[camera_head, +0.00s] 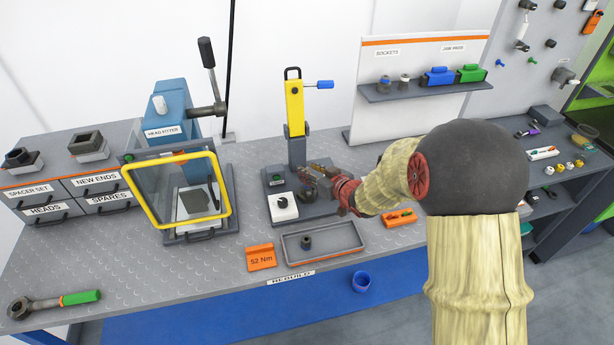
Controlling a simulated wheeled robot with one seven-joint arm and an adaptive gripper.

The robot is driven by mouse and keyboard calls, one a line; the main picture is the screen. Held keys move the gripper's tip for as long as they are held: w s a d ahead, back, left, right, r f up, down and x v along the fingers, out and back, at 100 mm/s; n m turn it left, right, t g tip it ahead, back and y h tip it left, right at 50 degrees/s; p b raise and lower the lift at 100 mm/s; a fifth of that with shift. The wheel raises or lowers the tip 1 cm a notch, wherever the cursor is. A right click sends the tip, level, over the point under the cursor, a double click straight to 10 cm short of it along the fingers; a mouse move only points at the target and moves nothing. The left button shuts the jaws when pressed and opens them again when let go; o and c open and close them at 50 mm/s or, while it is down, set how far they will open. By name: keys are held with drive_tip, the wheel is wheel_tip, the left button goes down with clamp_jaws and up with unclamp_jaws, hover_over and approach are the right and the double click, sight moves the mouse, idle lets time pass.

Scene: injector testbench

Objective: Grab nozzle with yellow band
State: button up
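My gripper (312,178) is at the bench centre, by the base of the yellow-topped stand (295,105). Its fingers overlap small dark parts there, so I cannot tell whether they are open, shut or holding something. No nozzle with a yellow band can be made out for certain. Several small yellow-and-white pieces (560,168) stand on the right shelf, too small to identify. A white tray (543,153) with small coloured pieces lies behind them. An orange holder (398,218) with small pieces lies on the bench, right of my gripper and below my forearm.
A grey tray (340,250) with a dark cylindrical part (306,243) lies at the bench front, beside an orange "52 Nm" sign (261,257). The head fitter (172,120) with its yellow-framed guard (228,200) stands left. A torque wrench (55,303) lies front left. The left front bench is mostly clear.

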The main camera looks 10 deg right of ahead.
drive_tip(key=shift+x, duration=0.8)
drive_tip(key=shift+c, duration=0.3)
drive_tip(key=c, duration=0.7)
clamp_jaws()
